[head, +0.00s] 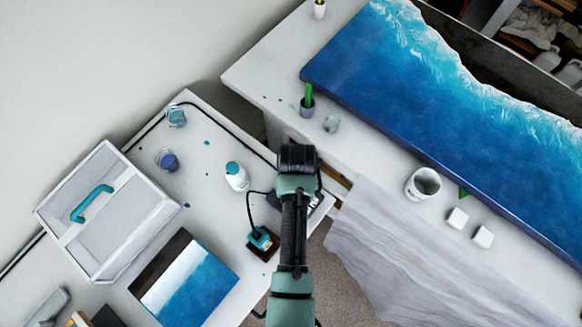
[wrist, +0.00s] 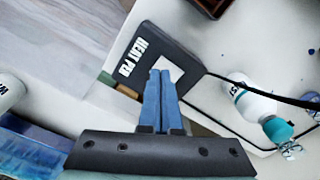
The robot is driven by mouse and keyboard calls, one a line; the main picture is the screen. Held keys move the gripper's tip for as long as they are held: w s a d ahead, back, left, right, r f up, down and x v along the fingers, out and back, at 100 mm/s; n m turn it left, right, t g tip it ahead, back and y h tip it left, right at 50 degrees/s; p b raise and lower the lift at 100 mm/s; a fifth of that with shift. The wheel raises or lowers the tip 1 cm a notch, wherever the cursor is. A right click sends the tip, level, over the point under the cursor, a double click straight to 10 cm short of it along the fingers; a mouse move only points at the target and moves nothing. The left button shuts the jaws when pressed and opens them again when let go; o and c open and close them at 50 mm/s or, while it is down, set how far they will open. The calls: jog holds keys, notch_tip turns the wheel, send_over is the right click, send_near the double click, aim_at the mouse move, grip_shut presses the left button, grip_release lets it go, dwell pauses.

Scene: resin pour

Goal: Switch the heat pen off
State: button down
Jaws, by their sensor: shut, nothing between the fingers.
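The heat pen's control box is dark grey with white "HEAT PEN" lettering; the box (wrist: 184,62) is in the middle of the wrist view. A pale patch shows on its face at my fingertips. A black cord leaves the box to the right. My gripper (wrist: 160,76) is shut and empty, its blue fingertips over the box's near edge and pale patch. I cannot tell whether they touch it. The switch and its position are hidden or too small to tell. In the head view my arm covers most of the box (head: 318,208) and hides the fingers.
A blue tool in a dark stand (head: 262,243) is left of my arm. A white bottle with a teal cap (head: 236,177) stands nearby. A white mug (head: 422,184) and white blocks (head: 457,218) are on the right bench, beside the blue resin slab (head: 430,110).

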notch_tip(320, 180, up, 6)
jog(key=p, duration=0.5)
jog(key=shift+f, duration=0.25)
jog(key=w+r+t+b, duration=0.7)
jog(key=w+r+t, duration=0.2)
jog(key=w+r, duration=0.85)
jog(key=w+r+t+b, duration=0.3)
jog(key=w+r+t, duration=0.15)
jog(key=r, duration=0.65)
jog(key=s+r+t+b, duration=0.2)
jog(key=s+r+t, duration=0.15)
jog(key=r, duration=0.55)
jog(key=s+r+t+b, duration=0.2)
jog(key=r+t, duration=0.2)
jog(key=r, duration=0.5)
jog(key=s+r+n+t+b, duration=0.1)
jog(key=s+r+t, duration=0.5)
jog(key=s+r, duration=0.6)
jog(key=shift+s+r+b, duration=0.35)
jog(key=shift+r+b, duration=0.1)
jog(key=shift+b, duration=0.4)
